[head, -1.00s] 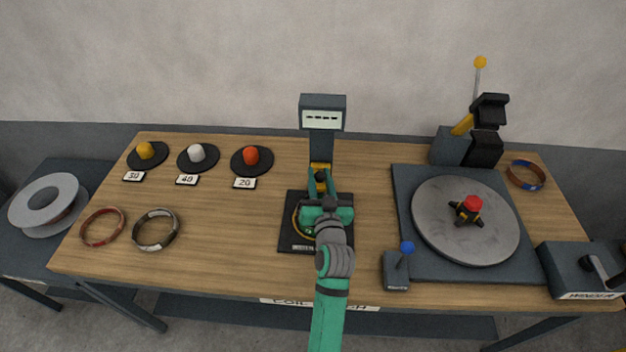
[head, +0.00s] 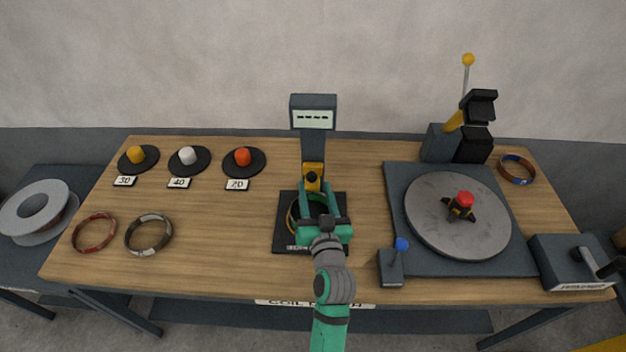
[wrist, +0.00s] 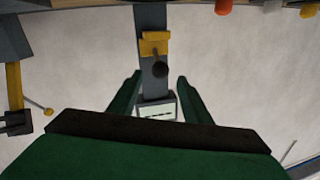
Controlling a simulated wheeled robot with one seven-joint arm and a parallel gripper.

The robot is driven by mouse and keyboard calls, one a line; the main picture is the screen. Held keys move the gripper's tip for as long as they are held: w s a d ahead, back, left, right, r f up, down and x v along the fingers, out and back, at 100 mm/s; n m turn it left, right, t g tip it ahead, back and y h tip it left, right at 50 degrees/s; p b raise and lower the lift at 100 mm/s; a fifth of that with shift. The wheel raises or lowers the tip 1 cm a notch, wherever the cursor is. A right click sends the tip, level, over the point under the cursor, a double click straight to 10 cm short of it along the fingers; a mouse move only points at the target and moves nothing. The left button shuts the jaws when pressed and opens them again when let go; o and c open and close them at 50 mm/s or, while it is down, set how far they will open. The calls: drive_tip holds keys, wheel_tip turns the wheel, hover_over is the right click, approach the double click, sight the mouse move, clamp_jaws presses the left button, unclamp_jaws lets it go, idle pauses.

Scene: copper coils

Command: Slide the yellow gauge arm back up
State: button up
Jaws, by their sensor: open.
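The yellow gauge arm (head: 313,170) sits low on the dark upright post (head: 313,146), below the display head (head: 313,119). A black knob (head: 312,180) sticks out of its front. In the wrist view the yellow arm (wrist: 155,45) and knob (wrist: 160,69) show on the post, and the display (wrist: 157,110) appears between the fingers. My gripper (head: 316,189) is open, with its fingers pointing toward the post above the black base plate (head: 282,243). Nothing is held. A coil ring (head: 290,216) on the plate is partly hidden by my gripper.
A large grey turntable (head: 430,225) with a red-topped hub stands at the right. A blue-knobbed lever (head: 401,246) is close to the right of my arm. Two coils (head: 95,233) and several colored pegs (head: 136,155) are at the left. The wood between them and the gauge is clear.

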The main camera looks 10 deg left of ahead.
drive_tip(key=shift+v, duration=2.45)
drive_tip(key=s+d+f+h, duration=0.1)
drive_tip(key=s+f, duration=0.1)
drive_tip(key=s+d+f+m+h, duration=0.1)
drive_tip(key=s+d+f, duration=0.1)
drive_tip(key=s+f, duration=0.1)
drive_tip(key=s+d+f+h, duration=0.1)
drive_tip(key=s+d+f, duration=0.1)
drive_tip(key=s, duration=0.1)
drive_tip(key=shift+s+f+m, duration=0.1)
drive_tip(key=shift+f+m, duration=0.25)
drive_tip(key=shift+m, duration=0.05)
drive_tip(key=s+d+f+h, duration=0.1)
drive_tip(key=s+d+h, duration=0.1)
drive_tip(key=s, duration=1.2)
drive_tip(key=s+d+f+g+h, duration=0.1)
drive_tip(key=s+d+h, duration=0.1)
drive_tip(key=s, duration=1.2)
drive_tip(key=shift+d+m, duration=0.3)
drive_tip(key=shift+d, duration=0.5)
